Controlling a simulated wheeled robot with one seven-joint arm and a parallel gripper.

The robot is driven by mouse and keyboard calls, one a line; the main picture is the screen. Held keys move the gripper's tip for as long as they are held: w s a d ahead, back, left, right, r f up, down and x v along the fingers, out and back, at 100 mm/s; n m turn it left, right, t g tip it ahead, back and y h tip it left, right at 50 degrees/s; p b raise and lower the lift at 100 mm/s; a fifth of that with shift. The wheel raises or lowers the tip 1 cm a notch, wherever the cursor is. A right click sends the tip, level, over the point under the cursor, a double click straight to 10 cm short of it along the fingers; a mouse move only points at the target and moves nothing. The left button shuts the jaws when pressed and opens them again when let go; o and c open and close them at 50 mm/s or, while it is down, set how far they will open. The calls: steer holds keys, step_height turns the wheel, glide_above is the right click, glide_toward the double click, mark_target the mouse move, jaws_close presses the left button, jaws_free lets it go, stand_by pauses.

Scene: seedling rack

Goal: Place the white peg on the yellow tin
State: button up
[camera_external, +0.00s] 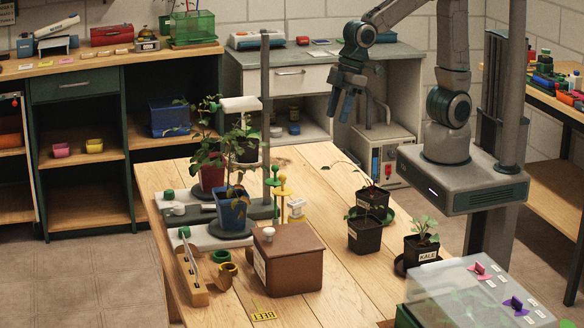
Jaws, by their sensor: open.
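My gripper (345,100) is open and empty, pointing down in the air behind the wooden table (335,262). It is well away from the things on the table. A small white knob-like piece (268,232), which may be the white peg, shows at the top of the brown box (290,265); whether it rests on the lid or stands by its edge is unclear. A small yellow and white item (296,208) stands behind the box; I cannot tell which of the two is the tin.
Potted plants stand on a rack (210,240) at the table's left. Black pots (364,237) and a clear-lidded case (450,275) are at the right. A wooden holder (190,278) and a yellow BEET label (263,316) lie near the front. The table between box and pots is clear.

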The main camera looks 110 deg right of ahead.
steer(key=s+d+m, duration=0.1)
steer(key=s+d, duration=0.3)
steer(key=s, duration=0.3)
steer(key=s+d+m+h, duration=0.1)
steer(key=s+d, duration=0.2)
steer(key=s, duration=0.5)
steer(key=shift+s+d+g, duration=0.15)
steer(key=shift+d+g, duration=0.15)
steer(key=shift+d, duration=0.05)
steer(key=shift+f, duration=0.1)
